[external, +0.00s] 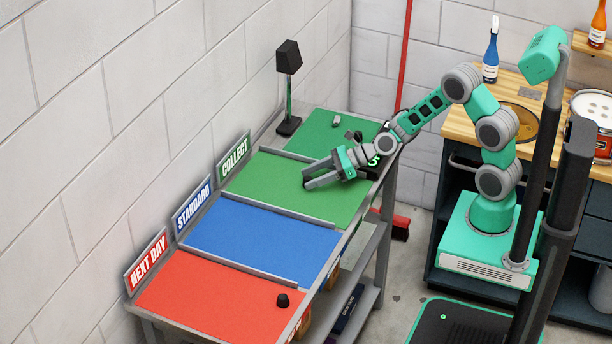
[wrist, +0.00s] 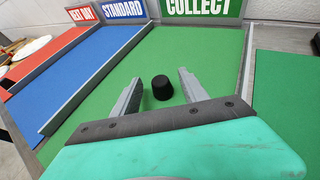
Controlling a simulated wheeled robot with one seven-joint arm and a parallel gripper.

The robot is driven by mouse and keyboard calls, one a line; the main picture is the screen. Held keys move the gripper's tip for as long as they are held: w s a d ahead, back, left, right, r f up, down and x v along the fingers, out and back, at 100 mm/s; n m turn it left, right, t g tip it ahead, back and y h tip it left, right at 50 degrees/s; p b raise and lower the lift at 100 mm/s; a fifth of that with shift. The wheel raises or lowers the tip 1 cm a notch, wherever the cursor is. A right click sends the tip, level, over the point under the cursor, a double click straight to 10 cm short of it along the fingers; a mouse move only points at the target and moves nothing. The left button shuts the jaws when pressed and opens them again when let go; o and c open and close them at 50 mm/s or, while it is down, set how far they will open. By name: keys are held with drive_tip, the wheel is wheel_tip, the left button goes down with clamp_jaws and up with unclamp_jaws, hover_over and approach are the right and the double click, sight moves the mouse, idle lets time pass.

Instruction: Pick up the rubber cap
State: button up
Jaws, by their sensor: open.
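A small black rubber cap (wrist: 162,88) stands on the green COLLECT mat (wrist: 196,50) in the wrist view, wide end down. My gripper (wrist: 156,85) is open, with one finger on each side of the cap and visible gaps to both. In the external view my gripper (external: 307,177) is low over the green mat, and the cap there is mostly hidden by the fingers. A similar black cap (external: 283,299) stands on the red NEXT DAY mat (external: 215,305), well away from my gripper.
The blue STANDARD mat (external: 262,243) lies between red and green, with raised grey dividers. A black lamp (external: 288,58) stands at the back left. Small items, including a grey one (external: 337,121), lie on the far green mat. The COLLECT sign (external: 234,156) stands along the wall side.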

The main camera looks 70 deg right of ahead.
drive_tip(key=shift+c, duration=0.4)
clamp_jaws()
drive_tip(key=shift+r, duration=0.1)
